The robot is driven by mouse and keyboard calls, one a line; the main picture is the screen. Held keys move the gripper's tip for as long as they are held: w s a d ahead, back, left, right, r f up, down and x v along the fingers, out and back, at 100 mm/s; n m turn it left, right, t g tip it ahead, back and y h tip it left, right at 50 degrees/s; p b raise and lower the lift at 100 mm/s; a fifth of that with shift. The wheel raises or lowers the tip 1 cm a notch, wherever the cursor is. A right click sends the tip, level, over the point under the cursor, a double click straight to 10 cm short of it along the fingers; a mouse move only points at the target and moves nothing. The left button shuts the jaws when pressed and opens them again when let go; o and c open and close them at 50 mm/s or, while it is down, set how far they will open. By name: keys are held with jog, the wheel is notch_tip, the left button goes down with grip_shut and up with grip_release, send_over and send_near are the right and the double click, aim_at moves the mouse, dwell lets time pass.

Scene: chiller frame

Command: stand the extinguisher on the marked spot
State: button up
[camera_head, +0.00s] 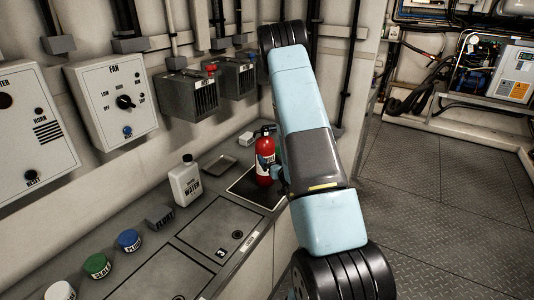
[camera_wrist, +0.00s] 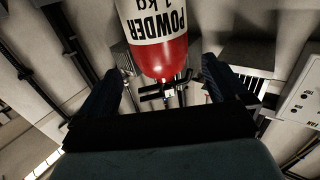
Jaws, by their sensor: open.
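The red fire extinguisher (camera_head: 265,160) stands upright on a dark rectangular mat (camera_head: 262,196) on the grey counter. Its upper part shows upside down in the wrist view (camera_wrist: 158,38), with the "POWDER 1 kg" label and the black valve. My gripper (camera_wrist: 161,66) is open, with one finger on each side of the extinguisher's valve end and gaps visible. In the head view my arm hides most of the gripper and the right edge of the mat. Any finer mark under the extinguisher cannot be made out.
A white water bottle (camera_head: 186,181) stands left of the mat. A small grey tray (camera_head: 221,164) and a white block (camera_head: 246,138) lie behind. A grey fuse block (camera_head: 160,217) and coloured caps (camera_head: 129,240) are nearer. Wall boxes (camera_head: 188,95) overhang the counter's back.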

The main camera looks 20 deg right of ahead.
jog(key=s+a+r+g, duration=0.3)
jog(key=r, duration=0.8)
jog(key=s+a+r+g, duration=0.3)
jog(key=a+r, duration=0.1)
jog(key=r, duration=0.6)
jog(key=s+a+r+g, duration=0.2)
jog(key=s+a+r, duration=0.1)
jog(key=s, duration=0.6)
jog(key=s+a+r+g, duration=0.2)
jog(key=s+a+r, duration=0.1)
jog(key=s, duration=0.6)
jog(key=s+a+r+g+y, duration=0.1)
jog(key=s+r, duration=0.4)
jog(key=s, duration=0.5)
jog(key=a+g, duration=0.1)
jog(key=a, duration=0.1)
jog(key=shift+a+n, duration=0.3)
jog(key=shift+a, duration=0.05)
jog(key=shift+w, duration=0.1)
jog(key=shift+c, duration=0.3)
